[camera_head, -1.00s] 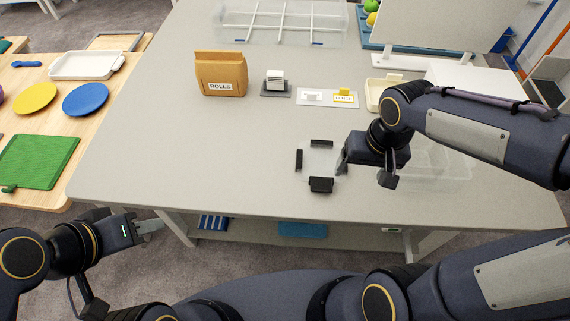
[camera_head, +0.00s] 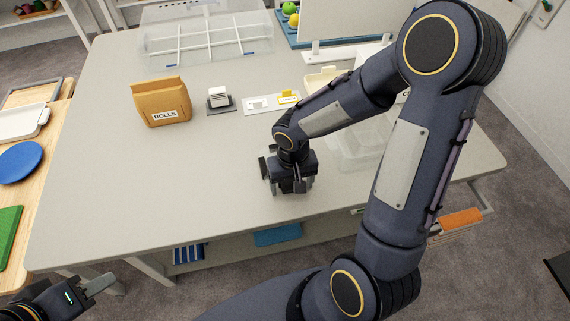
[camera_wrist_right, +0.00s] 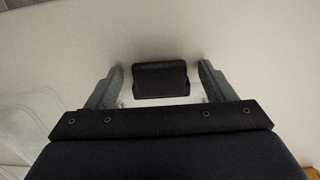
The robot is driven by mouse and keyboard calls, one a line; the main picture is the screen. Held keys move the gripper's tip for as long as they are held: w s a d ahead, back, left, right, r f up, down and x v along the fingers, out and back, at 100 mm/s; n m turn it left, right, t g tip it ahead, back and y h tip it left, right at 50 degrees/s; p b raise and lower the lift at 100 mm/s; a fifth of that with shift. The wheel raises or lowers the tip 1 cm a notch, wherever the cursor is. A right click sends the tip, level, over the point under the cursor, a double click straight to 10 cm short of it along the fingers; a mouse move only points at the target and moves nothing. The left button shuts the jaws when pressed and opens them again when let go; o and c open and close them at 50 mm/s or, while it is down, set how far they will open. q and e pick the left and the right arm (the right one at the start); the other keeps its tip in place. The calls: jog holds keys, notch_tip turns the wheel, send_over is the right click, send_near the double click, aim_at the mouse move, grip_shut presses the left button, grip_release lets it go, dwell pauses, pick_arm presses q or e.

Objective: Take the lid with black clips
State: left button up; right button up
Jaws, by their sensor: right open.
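The clear lid with black clips lies on the grey table, mostly hidden under my right gripper in the head view; one black clip (camera_head: 264,167) shows at its left. In the right wrist view, another black clip (camera_wrist_right: 161,80) sits between the two spread fingers of my right gripper (camera_wrist_right: 161,72), with a gap on each side. A bit of the clear lid (camera_wrist_right: 126,99) shows beside that clip. The right gripper (camera_head: 291,188) points down at the table in the head view. My left gripper (camera_head: 97,287) is off the table at lower left, nothing visible in it; its opening is unclear.
A clear container (camera_head: 352,158) stands right of the right gripper, partly behind my arm. Behind are a ROLLS bag (camera_head: 163,102), a small grey stand (camera_head: 219,100), a label plate (camera_head: 268,104) and a large divided clear box (camera_head: 205,40). The table left of the gripper is clear.

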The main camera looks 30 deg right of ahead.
jog(key=c, duration=1.1)
jog(key=shift+o, duration=0.2)
